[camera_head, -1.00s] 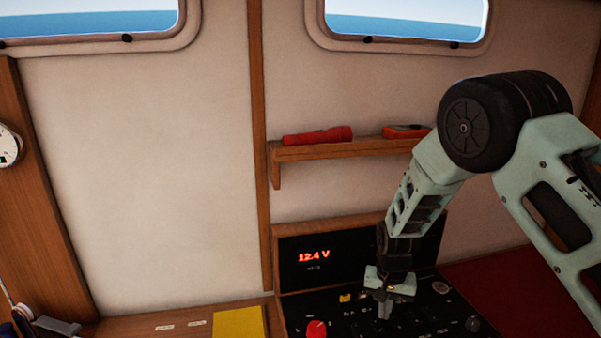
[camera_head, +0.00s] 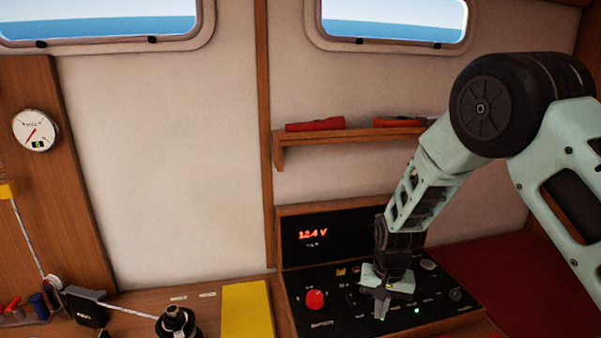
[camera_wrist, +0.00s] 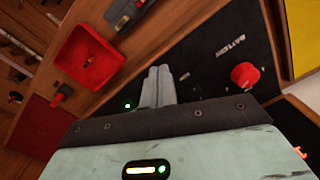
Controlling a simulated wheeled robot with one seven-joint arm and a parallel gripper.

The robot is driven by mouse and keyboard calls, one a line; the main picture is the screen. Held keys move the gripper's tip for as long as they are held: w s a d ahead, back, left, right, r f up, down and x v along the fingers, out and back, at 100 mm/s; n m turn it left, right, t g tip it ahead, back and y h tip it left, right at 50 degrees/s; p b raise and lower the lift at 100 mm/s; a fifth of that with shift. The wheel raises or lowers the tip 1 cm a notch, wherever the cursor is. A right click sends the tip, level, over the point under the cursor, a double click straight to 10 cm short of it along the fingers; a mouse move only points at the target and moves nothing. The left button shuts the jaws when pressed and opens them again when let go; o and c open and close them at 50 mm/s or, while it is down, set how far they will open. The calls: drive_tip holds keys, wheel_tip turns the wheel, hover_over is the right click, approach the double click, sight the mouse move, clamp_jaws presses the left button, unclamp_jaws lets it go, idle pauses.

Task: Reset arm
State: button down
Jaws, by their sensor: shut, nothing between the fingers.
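My gripper (camera_head: 382,305) is shut and empty, pointing down over the black switch panel (camera_head: 340,312). In the wrist view my gripper (camera_wrist: 158,75) shows its two fingers together in front of the panel. Whether the fingertips touch the panel I cannot tell. The panel carries a red knob (camera_head: 315,299), which also shows in the wrist view (camera_wrist: 244,75), a lit green light (camera_head: 417,311) and several small switches. A display (camera_head: 312,234) behind the panel reads 12.4 V in red.
A wooden shelf (camera_head: 300,138) with a red flashlight (camera_head: 315,125) is on the wall above. A yellow pad (camera_head: 246,310) lies left of the panel. A winch (camera_head: 177,322) with a line and a round gauge (camera_head: 36,130) are at left. A red surface (camera_head: 490,260) is at right.

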drive_tip(key=s+a+r+n+y+b, duration=0.1)
drive_tip(key=s+a+r+n+b, duration=0.15)
drive_tip(key=s, duration=0.25)
drive_tip(key=s+a+r+n+b, duration=0.1)
drive_tip(key=s+a+r, duration=0.2)
drive_tip(key=s, duration=0.1)
drive_tip(key=s+r+n+b, duration=0.1)
drive_tip(key=s+n+b, duration=0.2)
drive_tip(key=s, duration=0.8)
drive_tip(key=s+d+r+n+b, duration=0.1)
drive_tip(key=s+r+n+b, duration=0.1)
drive_tip(key=s, duration=0.9)
drive_tip(key=shift+n+h+b, duration=0.4)
drive_tip(key=shift+n+b, duration=0.35)
drive_tip(key=shift+n, duration=0.3)
drive_tip(key=shift+d, duration=0.1)
